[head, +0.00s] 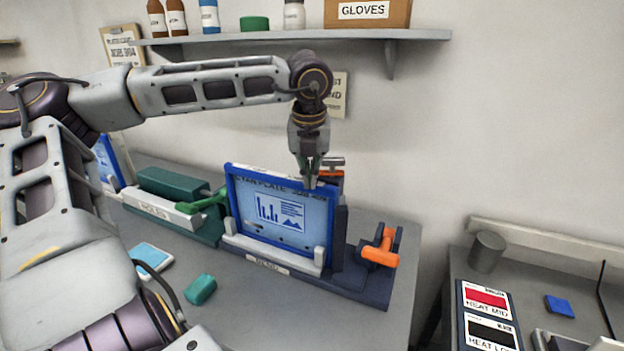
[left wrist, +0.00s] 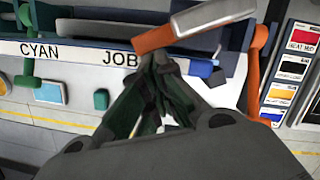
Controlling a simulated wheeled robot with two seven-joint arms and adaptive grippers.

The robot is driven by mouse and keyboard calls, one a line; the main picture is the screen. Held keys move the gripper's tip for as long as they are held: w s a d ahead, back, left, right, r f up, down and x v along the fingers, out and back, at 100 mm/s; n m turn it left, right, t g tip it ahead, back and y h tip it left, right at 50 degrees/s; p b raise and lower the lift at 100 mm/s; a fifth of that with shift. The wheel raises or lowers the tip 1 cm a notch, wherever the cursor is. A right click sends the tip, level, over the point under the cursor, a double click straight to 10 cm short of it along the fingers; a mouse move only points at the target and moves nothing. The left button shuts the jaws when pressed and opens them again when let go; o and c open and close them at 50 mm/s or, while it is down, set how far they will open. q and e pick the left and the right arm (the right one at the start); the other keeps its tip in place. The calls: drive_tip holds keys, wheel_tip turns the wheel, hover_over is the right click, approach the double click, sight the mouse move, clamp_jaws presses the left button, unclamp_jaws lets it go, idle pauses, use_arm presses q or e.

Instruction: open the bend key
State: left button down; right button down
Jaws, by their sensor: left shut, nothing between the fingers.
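The bend unit is a dark blue base (head: 352,287) with a front label that seems to read BEND. It holds an upright blue-framed plate (head: 275,210). Behind the plate's right top corner is a small handle with a grey bar and an orange part (head: 335,162); it shows large in the left wrist view (left wrist: 212,15). An orange lever (head: 380,250) is at the base's right end. I cannot tell which of these is the bend key. My left gripper (head: 311,184) points down, shut and empty, at the plate's top right, close beside the grey-and-orange handle; contact is unclear. My right gripper is not in view.
A green unit (head: 170,185) with a green lever stands left of the bend unit. A green block (head: 200,289) and a light blue card (head: 150,259) lie in front. A shelf (head: 300,38) hangs above. Another counter at right holds colour cards (head: 488,300) and a grey cup (head: 486,252).

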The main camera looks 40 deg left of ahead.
use_arm(q)
drive_tip(key=shift+w+a+m, duration=0.1)
drive_tip(key=shift+a+m, duration=0.15)
drive_tip(key=shift+m, duration=0.15)
drive_tip(key=shift+a+m+b, duration=0.3)
drive_tip(key=shift+m+b, duration=0.15)
drive_tip(key=shift+m, duration=0.05)
drive_tip(key=shift+w+a, duration=0.1)
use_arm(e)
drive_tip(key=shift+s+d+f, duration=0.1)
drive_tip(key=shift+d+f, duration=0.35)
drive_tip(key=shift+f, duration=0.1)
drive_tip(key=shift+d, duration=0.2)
use_arm(q)
drive_tip(key=shift+f, duration=0.1)
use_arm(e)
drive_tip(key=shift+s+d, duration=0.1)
